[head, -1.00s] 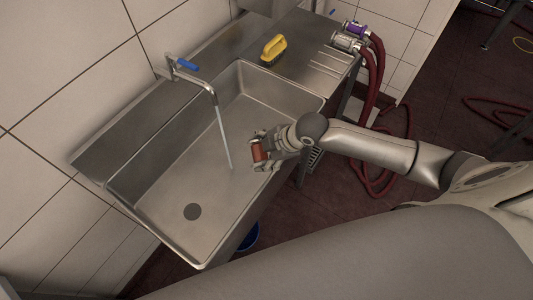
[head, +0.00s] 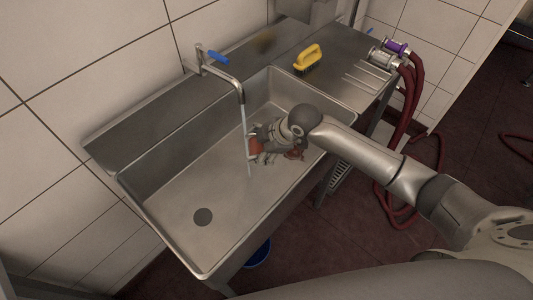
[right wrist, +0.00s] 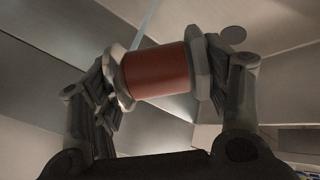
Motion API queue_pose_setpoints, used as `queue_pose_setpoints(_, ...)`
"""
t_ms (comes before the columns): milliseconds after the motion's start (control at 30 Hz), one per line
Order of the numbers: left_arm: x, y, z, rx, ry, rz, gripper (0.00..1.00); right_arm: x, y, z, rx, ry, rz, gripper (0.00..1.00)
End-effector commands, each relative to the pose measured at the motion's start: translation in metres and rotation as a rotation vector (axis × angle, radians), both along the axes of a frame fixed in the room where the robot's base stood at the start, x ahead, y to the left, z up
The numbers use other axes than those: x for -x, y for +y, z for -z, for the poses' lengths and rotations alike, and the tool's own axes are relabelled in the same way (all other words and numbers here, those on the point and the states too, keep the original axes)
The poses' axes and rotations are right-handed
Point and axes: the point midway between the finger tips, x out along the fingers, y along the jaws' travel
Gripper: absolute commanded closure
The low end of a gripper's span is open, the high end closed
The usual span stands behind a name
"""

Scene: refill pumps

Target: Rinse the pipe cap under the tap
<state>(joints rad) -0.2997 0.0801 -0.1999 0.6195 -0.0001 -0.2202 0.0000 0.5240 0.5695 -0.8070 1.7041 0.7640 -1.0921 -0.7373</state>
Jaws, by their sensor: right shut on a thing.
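The pipe cap (head: 254,147) is a short reddish-brown cylinder. My right gripper (head: 256,145) is shut on it and holds it above the sink basin. In the right wrist view the cap (right wrist: 157,72) lies sideways between the two finger pads. The tap (head: 232,83) has a blue lever (head: 218,57), and a thin stream of water (head: 245,120) runs from its spout. The stream passes right at the cap's left side in the head view; I cannot tell whether it touches the cap. My left gripper is out of view.
The steel sink (head: 175,222) has a drain (head: 202,217) at its near left. A yellow brush (head: 308,57) rests on the drainboard, with hose couplings (head: 387,52) and red hoses (head: 412,95) at its right end. A blue bucket (head: 257,253) stands below. The basin's left half is clear.

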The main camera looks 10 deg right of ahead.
Motion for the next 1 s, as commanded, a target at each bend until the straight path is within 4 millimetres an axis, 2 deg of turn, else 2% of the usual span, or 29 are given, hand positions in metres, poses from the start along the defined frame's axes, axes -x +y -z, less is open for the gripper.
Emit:
queue_pose_setpoints(200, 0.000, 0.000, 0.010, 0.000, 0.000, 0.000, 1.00, -0.019, 0.012, 0.007, -0.001, -0.002, 0.001, 0.61)
queue_pose_setpoints(500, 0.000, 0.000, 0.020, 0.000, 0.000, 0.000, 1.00, -0.036, 0.023, 0.013, 0.000, 0.000, 0.000, 0.61)
queue_pose_setpoints(1000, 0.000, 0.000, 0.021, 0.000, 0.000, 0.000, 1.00, -0.040, 0.026, 0.013, 0.000, -0.001, 0.000, 0.61)
